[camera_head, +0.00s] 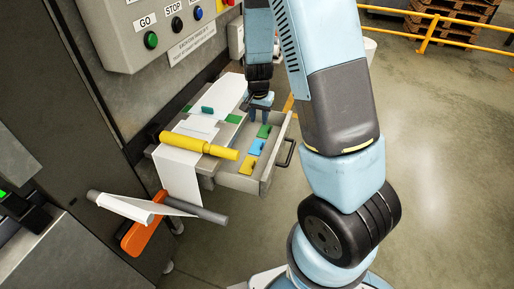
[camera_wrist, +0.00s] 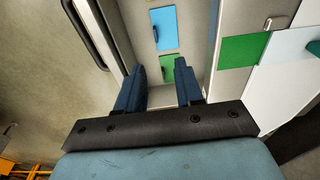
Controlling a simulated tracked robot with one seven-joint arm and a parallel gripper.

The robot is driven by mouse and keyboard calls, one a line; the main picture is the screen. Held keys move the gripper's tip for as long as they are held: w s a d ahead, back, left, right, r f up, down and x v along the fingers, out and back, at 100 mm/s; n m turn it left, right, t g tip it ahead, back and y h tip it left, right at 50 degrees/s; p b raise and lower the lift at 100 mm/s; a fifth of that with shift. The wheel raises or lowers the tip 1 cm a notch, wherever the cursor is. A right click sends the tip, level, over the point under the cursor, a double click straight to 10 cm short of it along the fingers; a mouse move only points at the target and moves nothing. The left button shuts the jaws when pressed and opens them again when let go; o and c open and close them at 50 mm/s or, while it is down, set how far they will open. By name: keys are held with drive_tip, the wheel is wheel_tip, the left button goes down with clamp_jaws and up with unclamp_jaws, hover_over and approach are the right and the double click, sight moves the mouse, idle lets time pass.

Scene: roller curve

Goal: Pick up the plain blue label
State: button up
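The blue label (camera_head: 256,147) lies in the open drawer (camera_head: 240,182), between a yellow label (camera_head: 247,165) and a green label (camera_head: 264,131). In the wrist view the blue label (camera_wrist: 164,29) shows at the top, with a small dark mark or tab on its left edge. My gripper (camera_head: 260,117) is above the far end of the drawer, fingers pointing down. In the wrist view my gripper (camera_wrist: 160,67) is open and empty. The green label (camera_wrist: 168,65) shows between and beyond its fingertips; the blue label is beyond them, apart from both.
The drawer's walls and dark handle (camera_head: 286,153) are close by. A yellow rolling pin-like bar (camera_head: 199,144) and white paper (camera_head: 178,176) lie on the bench to the left. A control panel (camera_head: 150,25) is above left. Open floor is at the right.

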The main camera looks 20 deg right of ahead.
hover_over(262, 144)
drive_tip(key=a, duration=0.1)
drive_tip(key=f, duration=0.9)
drive_tip(key=shift+s+f, duration=0.3)
drive_tip(key=shift+f, duration=0.05)
drive_tip(key=shift+w+d+f, duration=0.1)
drive_tip(key=shift+d+f, duration=0.1)
drive_tip(key=shift+f, duration=1.1)
drive_tip(key=shift+w+d+f, duration=0.1)
drive_tip(key=shift+d+f, duration=0.1)
drive_tip(key=shift+f, duration=1.1)
clamp_jaws()
